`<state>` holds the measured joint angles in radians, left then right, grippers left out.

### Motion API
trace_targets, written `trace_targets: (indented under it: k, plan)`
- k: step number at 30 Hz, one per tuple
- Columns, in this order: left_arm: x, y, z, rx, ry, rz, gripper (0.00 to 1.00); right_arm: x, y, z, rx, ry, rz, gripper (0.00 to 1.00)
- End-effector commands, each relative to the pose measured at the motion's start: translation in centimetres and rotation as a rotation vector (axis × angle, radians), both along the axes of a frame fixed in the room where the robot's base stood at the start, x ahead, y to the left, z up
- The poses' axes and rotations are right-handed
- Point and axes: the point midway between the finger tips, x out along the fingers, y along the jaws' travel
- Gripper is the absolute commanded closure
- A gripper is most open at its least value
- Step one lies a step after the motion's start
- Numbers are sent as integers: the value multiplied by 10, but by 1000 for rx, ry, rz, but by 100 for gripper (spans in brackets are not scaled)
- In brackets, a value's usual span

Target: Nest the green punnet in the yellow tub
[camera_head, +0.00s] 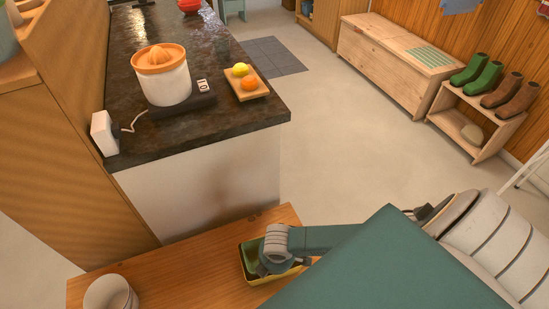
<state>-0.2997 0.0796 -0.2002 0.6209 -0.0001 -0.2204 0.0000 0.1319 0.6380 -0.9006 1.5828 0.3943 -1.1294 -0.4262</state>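The yellow tub (268,281) stands on the wooden table at the bottom of the head view, and its rim shows at the front and right. The green punnet (249,259) shows inside the outline of the tub, at its left and back. I cannot tell whether it is fully seated. My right gripper (270,268) points down over the punnet and tub and hides much of both. Its fingertips are partly hidden, so I cannot tell whether it is open or shut on the punnet. My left gripper is not in view.
Behind is a dark counter (222,118) with a citrus juicer (163,76) and a small board of fruit (249,92). Open floor lies to the right.

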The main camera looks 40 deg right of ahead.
Motion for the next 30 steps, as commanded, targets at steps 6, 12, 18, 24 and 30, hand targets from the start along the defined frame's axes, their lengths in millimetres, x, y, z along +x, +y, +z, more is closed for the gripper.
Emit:
trace_targets:
  k: [6,12,18,24,30]
  plan:
    - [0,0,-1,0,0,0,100,0,0,-2,0,1,0,100]
    - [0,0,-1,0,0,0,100,0,0,-2,0,1,0,77]
    - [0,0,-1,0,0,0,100,-1,0,-2,0,1,0,72]
    - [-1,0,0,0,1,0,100,-1,0,-1,-1,1,0,72]
    - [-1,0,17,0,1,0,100,0,0,14,0,1,0,72]
